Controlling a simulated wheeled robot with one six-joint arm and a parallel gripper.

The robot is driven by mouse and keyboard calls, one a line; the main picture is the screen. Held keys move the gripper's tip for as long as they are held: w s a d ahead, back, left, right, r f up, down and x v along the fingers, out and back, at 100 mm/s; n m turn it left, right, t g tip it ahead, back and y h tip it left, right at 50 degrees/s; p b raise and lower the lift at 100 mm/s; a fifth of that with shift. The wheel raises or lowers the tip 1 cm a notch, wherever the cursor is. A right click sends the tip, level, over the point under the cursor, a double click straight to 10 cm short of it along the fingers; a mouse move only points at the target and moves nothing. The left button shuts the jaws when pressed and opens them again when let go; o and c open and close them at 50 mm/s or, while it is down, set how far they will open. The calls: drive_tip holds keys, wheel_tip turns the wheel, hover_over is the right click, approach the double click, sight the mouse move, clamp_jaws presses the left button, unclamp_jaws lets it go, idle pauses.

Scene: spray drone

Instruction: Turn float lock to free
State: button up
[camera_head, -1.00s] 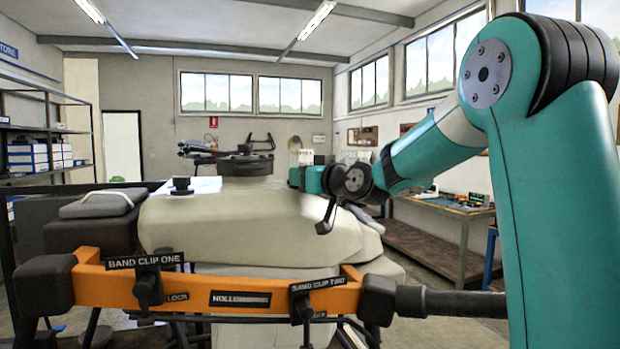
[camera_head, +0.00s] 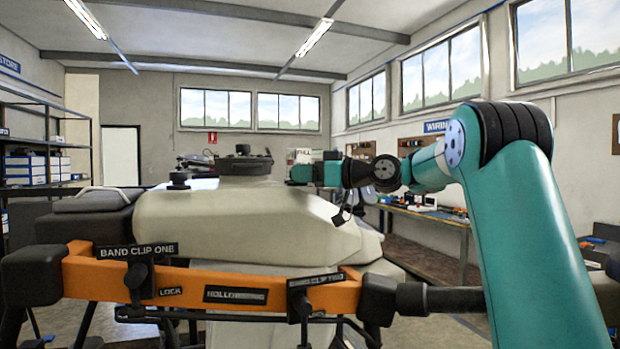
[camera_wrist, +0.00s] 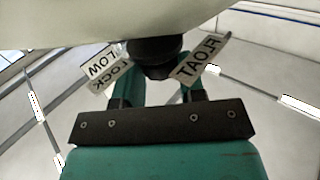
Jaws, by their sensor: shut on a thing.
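In the wrist view a black round knob (camera_wrist: 155,52) hangs under a pale body (camera_wrist: 90,22). My gripper (camera_wrist: 158,76) has its two teal fingers on either side of the knob and is shut on it. A white tag (camera_wrist: 204,60) reading FLOAT, upside down, stands at the right finger. Tags reading LOW and LOCK (camera_wrist: 105,68) stand at the left. The knob's pointing direction cannot be made out. In the head view my gripper end (camera_head: 305,173) is small, at the far side of the cream drone body (camera_head: 240,220), and its grip is not clear there.
An orange bar (camera_head: 190,285) with black clips labelled BAND CLIP ONE (camera_head: 138,251) and BAND CLIP TWO (camera_head: 316,281) crosses the near side. A workbench (camera_head: 430,215) runs along the right wall. Shelves (camera_head: 40,140) stand at the left. Floor shows between drone and bench.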

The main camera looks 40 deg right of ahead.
drive_tip(key=shift+n+g+y, duration=0.6)
drive_tip(key=shift+n+y, duration=0.1)
drive_tip(key=shift+y, duration=0.2)
drive_tip(key=o, duration=0.9)
drive_tip(key=shift+a, duration=0.15)
drive_tip(key=shift+o, duration=0.2)
